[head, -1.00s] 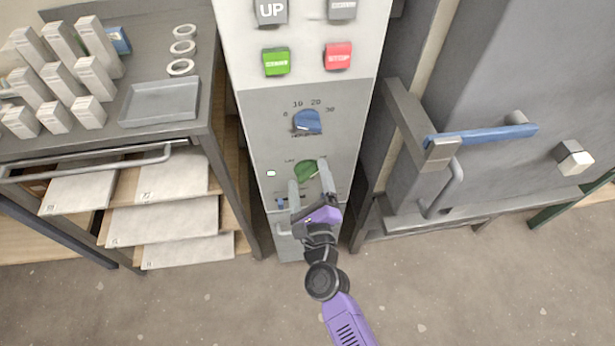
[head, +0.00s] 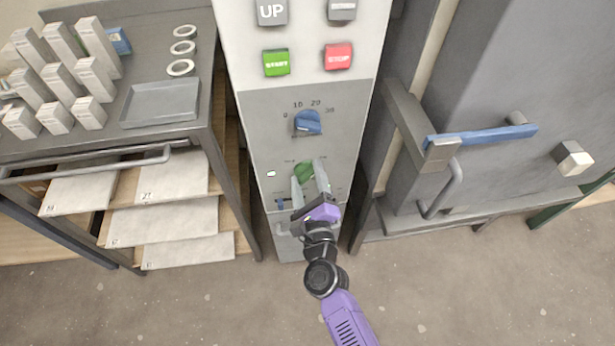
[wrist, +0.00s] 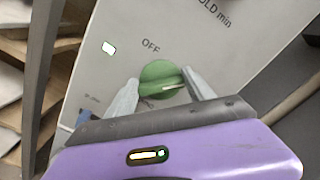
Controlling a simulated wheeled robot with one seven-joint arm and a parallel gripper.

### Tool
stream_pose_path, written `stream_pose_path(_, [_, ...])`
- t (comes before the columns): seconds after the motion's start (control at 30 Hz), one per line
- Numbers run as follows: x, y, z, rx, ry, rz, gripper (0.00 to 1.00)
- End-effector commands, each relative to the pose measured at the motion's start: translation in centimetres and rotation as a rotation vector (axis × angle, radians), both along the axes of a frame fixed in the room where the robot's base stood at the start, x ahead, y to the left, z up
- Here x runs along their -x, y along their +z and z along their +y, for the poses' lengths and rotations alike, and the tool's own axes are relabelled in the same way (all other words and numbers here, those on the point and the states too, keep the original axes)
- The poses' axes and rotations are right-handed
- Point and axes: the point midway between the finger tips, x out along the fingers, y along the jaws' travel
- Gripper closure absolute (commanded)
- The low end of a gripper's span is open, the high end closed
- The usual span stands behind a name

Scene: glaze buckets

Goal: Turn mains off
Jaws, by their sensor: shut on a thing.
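The green rotary knob (head: 303,171) is on the lower part of the grey control panel (head: 345,118). In the wrist view the green knob (wrist: 160,82) sits below the printed word OFF, and its pale pointer line points to the right. My gripper (head: 310,185) is shut on the green knob, with one fingertip on each side of it. The same fingers of my gripper (wrist: 163,88) show in the wrist view. The gripper body hides the panel below the knob.
Above are a blue dial (head: 308,122), a green START button (head: 276,62) and a red STOP button (head: 338,56). A kiln-like cabinet with a blue handle (head: 485,136) stands right. A shelf table with a tray (head: 160,122) stands left.

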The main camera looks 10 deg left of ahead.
Motion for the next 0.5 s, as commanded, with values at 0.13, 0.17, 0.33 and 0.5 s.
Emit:
stream_pose_path(0.13, [0.04,-0.01,0.03,0.069,0.001,-0.018,0.79])
stream_pose_path(0.17, [0.04,0.00,0.03,0.086,0.001,-0.023,0.79])
stream_pose_path(0.33, [0.07,-0.05,0.09,0.219,0.001,-0.061,0.79])
stream_pose_path(0.5, [0.08,-0.14,0.08,0.373,0.000,-0.104,0.79])
